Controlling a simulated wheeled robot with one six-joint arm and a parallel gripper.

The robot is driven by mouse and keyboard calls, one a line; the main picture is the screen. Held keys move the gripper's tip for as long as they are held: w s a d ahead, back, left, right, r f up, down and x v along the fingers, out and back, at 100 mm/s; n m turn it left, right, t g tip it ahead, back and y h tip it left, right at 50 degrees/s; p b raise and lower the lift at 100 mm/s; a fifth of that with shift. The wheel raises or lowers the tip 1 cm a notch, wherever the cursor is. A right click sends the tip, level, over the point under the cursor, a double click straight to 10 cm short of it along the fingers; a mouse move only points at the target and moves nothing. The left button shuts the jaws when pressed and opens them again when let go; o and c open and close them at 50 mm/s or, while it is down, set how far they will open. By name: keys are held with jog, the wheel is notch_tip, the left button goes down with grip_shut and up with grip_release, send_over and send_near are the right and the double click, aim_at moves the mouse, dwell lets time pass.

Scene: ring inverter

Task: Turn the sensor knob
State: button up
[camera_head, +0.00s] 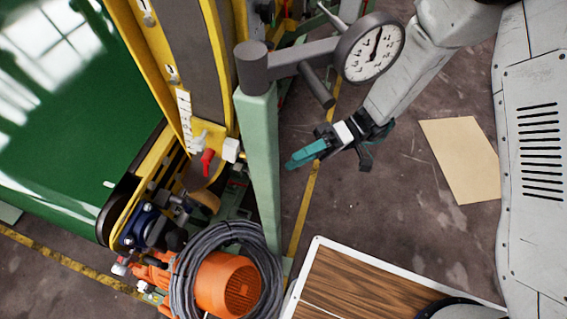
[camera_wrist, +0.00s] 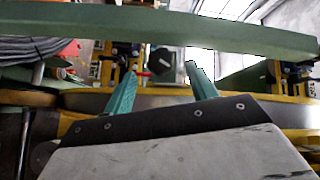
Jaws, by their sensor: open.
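A red knob (camera_head: 207,157) with a small white part beside it sits on the yellow machine frame, left of the pale green post. I cannot tell for certain that it is the sensor knob. A small red spot (camera_wrist: 144,73) shows between my fingers in the wrist view, next to a dark many-sided part (camera_wrist: 161,61). My gripper (camera_head: 306,153) is right of the post, apart from the red knob, with teal fingers pointing left. In the wrist view my gripper (camera_wrist: 161,74) is open, its fingers spread and nothing between them.
The pale green post (camera_head: 260,165) stands between my gripper and the red knob, and its bar crosses the wrist view (camera_wrist: 220,36). A round dial gauge (camera_head: 373,48) on a grey arm is above my gripper. An orange motor (camera_head: 228,285) with coiled cable is below left. Floor to the right is mostly clear.

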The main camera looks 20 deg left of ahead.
jog(key=shift+x, duration=2.15)
jog(key=c, duration=1)
jog(key=shift+f+m+g, duration=0.2)
jog(key=shift+m+g, duration=0.4)
jog(key=shift+g, duration=0.3)
jog(key=shift+m+g+y, duration=0.5)
jog(key=shift+m+g, duration=0.1)
jog(key=shift+g, duration=0.2)
jog(key=o, duration=1)
